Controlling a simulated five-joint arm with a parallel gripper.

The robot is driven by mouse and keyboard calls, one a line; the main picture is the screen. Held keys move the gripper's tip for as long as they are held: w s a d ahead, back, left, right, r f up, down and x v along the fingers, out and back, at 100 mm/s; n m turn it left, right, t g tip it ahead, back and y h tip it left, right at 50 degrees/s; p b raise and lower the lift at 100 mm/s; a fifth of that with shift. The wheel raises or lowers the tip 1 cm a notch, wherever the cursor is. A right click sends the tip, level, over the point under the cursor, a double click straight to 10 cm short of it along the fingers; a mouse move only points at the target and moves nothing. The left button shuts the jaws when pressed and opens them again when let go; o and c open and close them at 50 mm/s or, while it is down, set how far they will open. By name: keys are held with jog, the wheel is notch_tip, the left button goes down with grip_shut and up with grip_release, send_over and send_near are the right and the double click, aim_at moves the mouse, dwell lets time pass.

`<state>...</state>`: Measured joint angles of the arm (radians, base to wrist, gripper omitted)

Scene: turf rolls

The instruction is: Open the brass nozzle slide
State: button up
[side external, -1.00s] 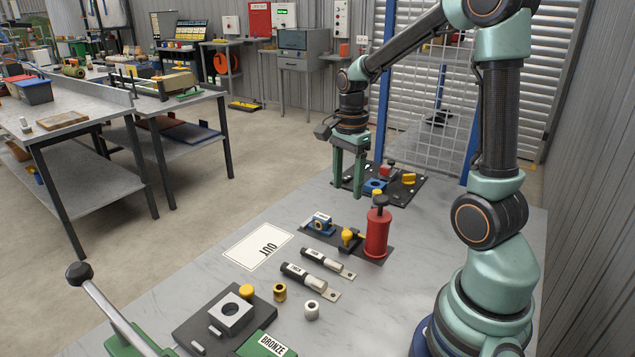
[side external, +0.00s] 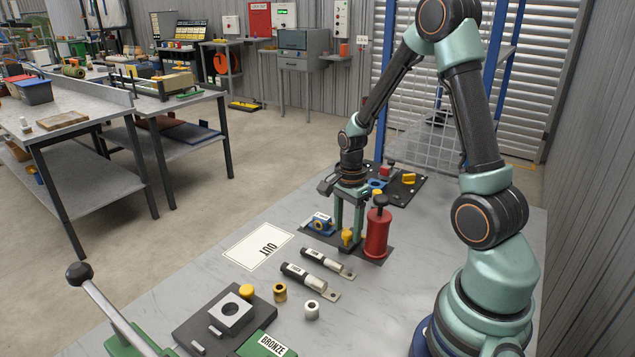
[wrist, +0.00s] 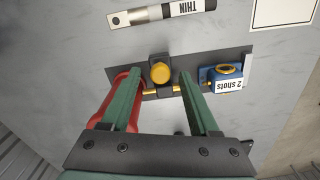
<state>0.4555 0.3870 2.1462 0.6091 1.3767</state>
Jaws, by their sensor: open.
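The brass nozzle slide has a yellow knob (side external: 347,236) on a small dark block, mounted on a dark plate (wrist: 236,54) beside a red cylinder (side external: 377,232). In the wrist view the knob (wrist: 161,73) shows from above, with a brass rod (wrist: 165,91) running across below it. My gripper (side external: 349,228) is open and points down over the slide. In the wrist view my green fingers (wrist: 158,78) lie on either side of the knob, with gaps showing. Whether they reach down to its height is unclear. The left finger partly hides the red cylinder (wrist: 113,98).
A blue fitting labelled "2 shots" (wrist: 226,76) stands close to my right finger in the wrist view. Two dark cartridges (side external: 303,280) and an OUT card (side external: 258,246) lie nearby. Another dark plate (side external: 411,187) with coloured parts is behind.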

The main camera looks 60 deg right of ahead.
jog(key=shift+f, duration=0.3)
grip_shut()
dwell(1.3)
